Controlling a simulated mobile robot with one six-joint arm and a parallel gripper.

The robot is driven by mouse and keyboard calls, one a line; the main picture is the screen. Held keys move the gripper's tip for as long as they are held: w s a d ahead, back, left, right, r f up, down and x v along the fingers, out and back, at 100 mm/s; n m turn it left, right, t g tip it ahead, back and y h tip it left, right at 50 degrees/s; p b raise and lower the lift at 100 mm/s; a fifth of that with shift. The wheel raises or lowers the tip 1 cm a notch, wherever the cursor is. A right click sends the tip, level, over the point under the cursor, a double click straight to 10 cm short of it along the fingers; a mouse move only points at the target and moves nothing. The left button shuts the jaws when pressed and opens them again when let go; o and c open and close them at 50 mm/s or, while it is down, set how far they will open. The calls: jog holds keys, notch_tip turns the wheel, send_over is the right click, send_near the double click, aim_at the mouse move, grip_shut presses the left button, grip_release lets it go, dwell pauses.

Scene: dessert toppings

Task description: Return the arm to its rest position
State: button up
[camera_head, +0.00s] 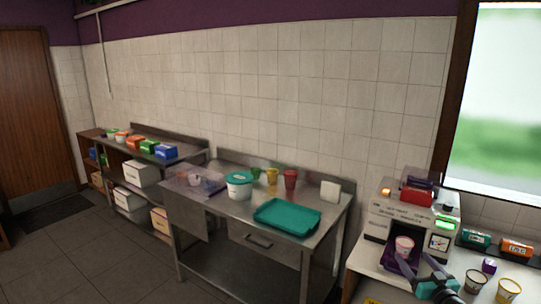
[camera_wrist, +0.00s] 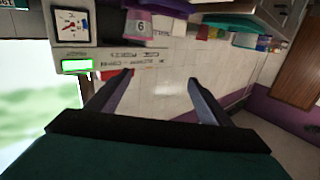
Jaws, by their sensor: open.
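My gripper (camera_head: 424,268) is at the lower right of the head view, in front of the dispensing machine (camera_head: 385,222). In the wrist view its two dark fingers (camera_wrist: 158,80) stand apart with nothing between them. A pink cup (camera_head: 404,247) stands in the machine's opening, just beyond the gripper. The pink cup also shows at the top of the wrist view (camera_wrist: 138,26), apart from the fingers. Part of my arm is cut off by the bottom edge of the head view.
A steel table with a teal tray (camera_head: 287,217) stands left. The floor (camera_head: 110,260) in front is clear.

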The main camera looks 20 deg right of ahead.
jog(key=w+a+f+y+b, duration=0.1)
jog(key=w+a+f+y, duration=0.1)
jog(key=w+a+f, duration=0.55)
jog(key=w+a+f+n+y+b, duration=0.1)
jog(key=w+a+f+y, duration=0.3)
jog(key=a, duration=0.6)
jog(key=w+a+f+b, duration=0.2)
jog(key=w+a+f, duration=0.2)
jog(key=w+a, duration=0.35)
jog(key=w+a+f+m+g+h+b, duration=0.1)
jog(key=a+f+g+b, duration=0.15)
jog(key=a+f, duration=1.3)
jog(key=s+a+f+g+b, duration=0.1)
jog(key=s+a+f+g, duration=0.2)
jog(key=s+f, duration=0.3)
jog(key=s+a+f+g+h, duration=0.1)
jog(key=s+a+f+g, duration=0.25)
jog(key=f, duration=0.45)
jog(key=s+a+f+g+b, duration=0.1)
jog(key=s+a+f+g, duration=0.25)
jog(key=s+f, duration=0.3)
jog(key=s+a+f+n+g, duration=0.1)
jog(key=s+g, duration=0.4)
jog(key=s, duration=0.7)
jog(key=s+a+f+n+g+y, duration=0.1)
jog(key=s+a+g, duration=0.3)
jog(key=s, duration=0.7)
jog(key=shift+s+a+n+g+y, duration=0.35)
jog(key=shift+n+g, duration=0.3)
jog(key=shift+n, duration=0.25)
